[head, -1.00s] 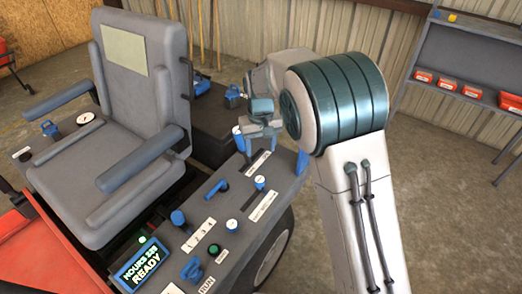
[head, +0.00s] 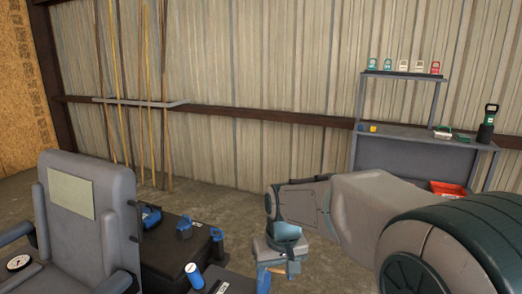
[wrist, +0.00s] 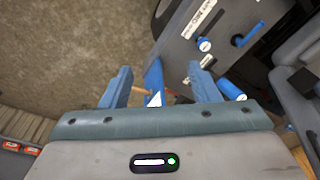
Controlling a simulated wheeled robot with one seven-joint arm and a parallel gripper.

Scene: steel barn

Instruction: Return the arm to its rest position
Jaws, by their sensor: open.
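My gripper (head: 272,270) hangs from the bent arm at the lower middle of the head view, its jaws pointing down. In the wrist view its two blue fingers (wrist: 160,80) are spread apart. A blue part (wrist: 153,75) shows between them; I cannot tell whether it touches them. The grey console panel (wrist: 215,60) with blue controls lies below and beyond the fingers. Only the far end of the console (head: 235,287), with a blue knob (head: 194,274), shows in the head view.
The grey seat (head: 85,225) stands at left, with a dark box (head: 172,262) carrying blue controls beside it. Poles (head: 145,90) lean on the back wall. Open floor lies between.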

